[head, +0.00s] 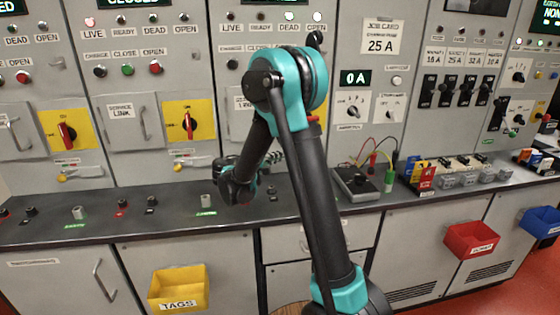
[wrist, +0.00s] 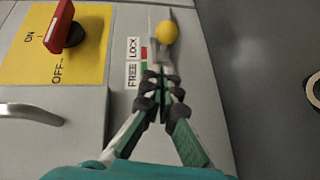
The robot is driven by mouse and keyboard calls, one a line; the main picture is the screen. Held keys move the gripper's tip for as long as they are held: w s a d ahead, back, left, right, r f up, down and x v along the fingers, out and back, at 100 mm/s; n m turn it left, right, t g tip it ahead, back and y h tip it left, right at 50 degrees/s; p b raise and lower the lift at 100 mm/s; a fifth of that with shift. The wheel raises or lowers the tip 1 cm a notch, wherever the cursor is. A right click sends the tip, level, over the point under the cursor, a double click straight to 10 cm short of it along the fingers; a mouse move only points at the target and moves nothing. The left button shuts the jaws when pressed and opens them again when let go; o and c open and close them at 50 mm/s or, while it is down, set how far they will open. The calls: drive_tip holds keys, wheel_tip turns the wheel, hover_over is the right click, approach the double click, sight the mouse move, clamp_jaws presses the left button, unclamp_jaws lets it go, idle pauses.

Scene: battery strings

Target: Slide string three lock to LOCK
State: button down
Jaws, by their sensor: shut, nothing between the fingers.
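The wrist view shows a lock slide with a round yellow knob (wrist: 167,32). Beside its track is a label reading FREE and LOCK (wrist: 132,62), with a red and a green mark. The knob is at the LOCK end of the label, slightly past the word. My gripper (wrist: 162,76) is shut and empty, its fingertips at the track on the FREE side of the knob, with a small gap to it. Contact with the panel cannot be told. In the head view my arm hides this lock.
A red rotary handle (wrist: 62,30) on a yellow plate and a grey door handle (wrist: 30,113) are left of the lock in the wrist view. The dark bench top (head: 150,222) runs below the panels, with small terminals and a meter (head: 355,183) on it.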

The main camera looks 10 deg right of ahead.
drive_tip(key=v, duration=1)
drive_tip(key=shift+a, duration=0.15)
